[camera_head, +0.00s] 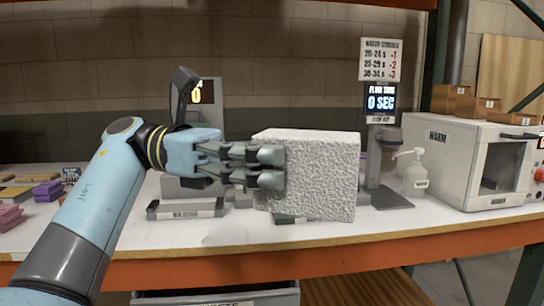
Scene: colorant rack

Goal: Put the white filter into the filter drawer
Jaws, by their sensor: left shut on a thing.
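The white filter (320,180) is a thick, rough-textured white block in the middle of the view, held up in front of the workbench. My left gripper (271,168) is shut on its left side, with the fingertips against the block. The filter hides part of the bench and the equipment behind it. A grey drawer or bin (215,293) shows below the bench's front edge, cut off by the bottom of the picture. Its label is only partly visible, so I cannot tell whether it is the filter drawer. My right gripper is not in view.
The white bench (240,235) has an orange front beam (300,258). A grey oven-like box (470,165) labelled WARM stands at right, beside a pump bottle (413,178). A display stand (380,105) reads 0 SEC. Purple and pink blocks (47,191) lie at far left.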

